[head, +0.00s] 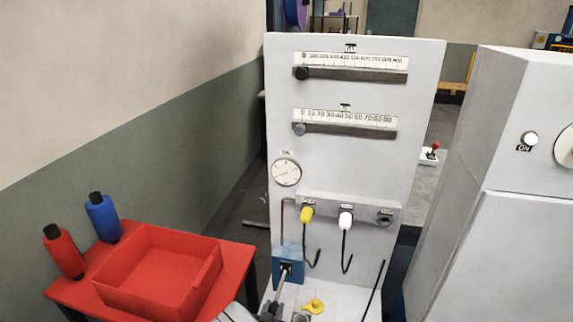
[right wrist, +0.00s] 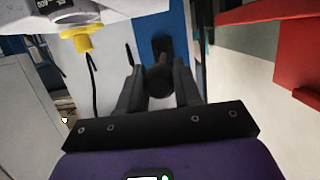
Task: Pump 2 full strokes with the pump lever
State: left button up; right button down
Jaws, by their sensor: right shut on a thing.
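The blue pump block (head: 287,257) stands at the lower left of the grey panel in the head view, and its blue face (right wrist: 174,25) shows in the right wrist view. The pump lever (head: 282,276) comes out of its front and slopes down toward me. My right gripper (head: 272,312) is at the bottom edge of the head view, at the lever's near end. In the right wrist view my right gripper (right wrist: 158,90) is shut on the dark round end of the lever (right wrist: 158,78), one finger on each side. My left gripper is not in view.
A round gauge (head: 286,172) and hoses with a yellow connector (head: 306,214) and a white connector (head: 345,219) are above the pump. A yellow knob (head: 313,306) sits right of the lever. A red table with a red tray (head: 205,290) and spools stands left.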

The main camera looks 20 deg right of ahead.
jog(key=r+p, duration=0.2)
jog(key=r, duration=0.1)
jog(key=r+p, duration=0.1)
jog(key=r, duration=0.1)
jog(key=shift+w+d+r+p, duration=0.1)
jog(key=shift+w+r+p, duration=0.1)
jog(key=shift+w+p, duration=0.15)
jog(key=r, duration=0.1)
jog(key=r+p, duration=0.1)
jog(key=w+r+p, duration=0.1)
jog(key=shift+d, duration=0.35)
jog(key=shift+w, duration=0.1)
jog(key=c, duration=1)
grip_release()
jog(key=shift+o, duration=1.6)
jog(key=shift+f, duration=0.15)
jog(key=p+v, duration=0.2)
jog(key=v, duration=0.6)
jog(key=shift+s, duration=0.25)
